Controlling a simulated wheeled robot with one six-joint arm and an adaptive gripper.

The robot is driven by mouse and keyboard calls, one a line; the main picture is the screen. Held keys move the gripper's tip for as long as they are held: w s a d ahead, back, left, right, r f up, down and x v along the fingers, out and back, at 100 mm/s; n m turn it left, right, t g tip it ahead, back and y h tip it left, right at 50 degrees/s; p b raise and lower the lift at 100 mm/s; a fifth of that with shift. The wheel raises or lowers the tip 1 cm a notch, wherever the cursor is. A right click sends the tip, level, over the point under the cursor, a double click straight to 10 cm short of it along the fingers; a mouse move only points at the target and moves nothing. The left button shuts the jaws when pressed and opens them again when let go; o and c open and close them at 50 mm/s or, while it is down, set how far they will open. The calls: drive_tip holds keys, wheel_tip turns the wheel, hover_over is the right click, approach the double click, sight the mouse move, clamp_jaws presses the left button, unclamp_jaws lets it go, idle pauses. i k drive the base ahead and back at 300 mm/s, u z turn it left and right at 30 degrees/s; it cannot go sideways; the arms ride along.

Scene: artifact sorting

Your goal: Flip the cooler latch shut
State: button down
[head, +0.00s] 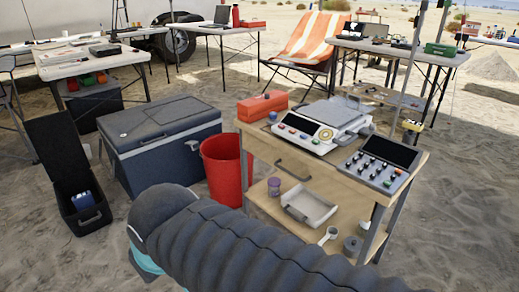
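The cooler (152,167) is a large dark blue-grey chest on the sand, left of centre in the head view. Its grey lid (160,117) looks down on the body. A small light latch (192,145) shows on the front side near the right end, just under the lid edge. It is too small to tell whether it is flipped shut. My gripper is not in view.
A red bin (222,170) stands close by the cooler's right end. A wooden cart (270,150) with instruments is right of it. An open black case (72,175) sits at the cooler's left. Sand in front of the cooler is partly clear.

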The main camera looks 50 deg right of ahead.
sight(191, 143)
drive_tip(key=z, duration=1.25)
drive_tip(key=i, duration=1.65)
drive_tip(key=u, duration=1.4)
